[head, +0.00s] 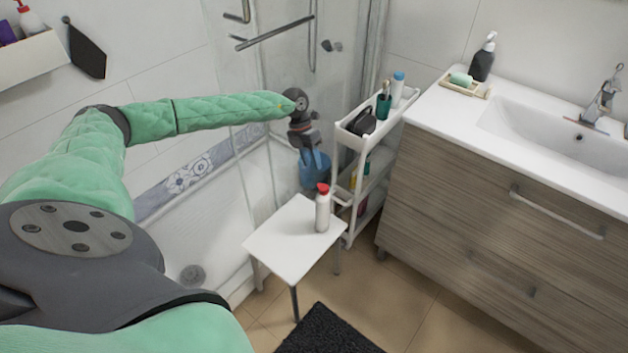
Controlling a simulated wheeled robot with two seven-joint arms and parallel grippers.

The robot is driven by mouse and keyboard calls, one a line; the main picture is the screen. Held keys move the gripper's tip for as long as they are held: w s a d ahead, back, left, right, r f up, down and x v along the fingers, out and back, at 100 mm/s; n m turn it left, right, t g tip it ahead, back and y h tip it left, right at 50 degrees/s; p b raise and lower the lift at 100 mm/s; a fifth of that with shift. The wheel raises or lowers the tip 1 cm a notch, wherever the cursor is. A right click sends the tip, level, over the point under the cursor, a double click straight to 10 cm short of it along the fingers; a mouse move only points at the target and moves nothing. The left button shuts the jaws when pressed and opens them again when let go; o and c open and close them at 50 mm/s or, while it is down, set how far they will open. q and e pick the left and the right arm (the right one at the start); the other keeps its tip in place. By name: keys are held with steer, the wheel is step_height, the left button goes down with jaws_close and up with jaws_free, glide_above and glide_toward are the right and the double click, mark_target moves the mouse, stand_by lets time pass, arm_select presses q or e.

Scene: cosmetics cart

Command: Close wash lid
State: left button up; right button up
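A white bottle (322,213) with a red top (322,188) stands upright on a small white table (288,243). It is likely the wash; the red top sits on the bottle, but whether it is open or shut is too small to tell. My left arm reaches in from the left, and my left gripper (309,153) hangs pointing down just above and behind the bottle, apart from it as far as I can see. A blue shape shows around its lower end; the fingers are not clear. My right gripper is not in view.
A white slim cart (343,133) with bottles and a dark item stands right behind the table. The wood-front sink cabinet (480,190) is to the right. A glass shower wall is behind. A dark mat (328,332) lies in front on open floor.

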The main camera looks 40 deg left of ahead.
mark_target(318, 185)
arm_select(q)
steer(key=f+m, duration=0.2)
steer(key=m, duration=0.3)
steer(key=d+f+m+p, duration=0.1)
steer(key=f+m, duration=0.1)
steer(key=m, duration=0.4)
steer(key=f+m+p, duration=0.1)
steer(key=f+m, duration=0.2)
steer(key=m, duration=0.3)
steer(key=shift+w+d+t, duration=0.15)
steer(key=shift+w+t, duration=0.1)
steer(key=shift+t, duration=0.05)
steer(key=shift+d+f, duration=0.2)
steer(key=shift+f, duration=0.35)
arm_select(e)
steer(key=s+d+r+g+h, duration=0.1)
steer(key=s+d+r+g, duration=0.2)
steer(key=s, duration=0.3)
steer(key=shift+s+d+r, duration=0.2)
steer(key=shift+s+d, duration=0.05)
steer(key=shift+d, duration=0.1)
arm_select(q)
jaws_close()
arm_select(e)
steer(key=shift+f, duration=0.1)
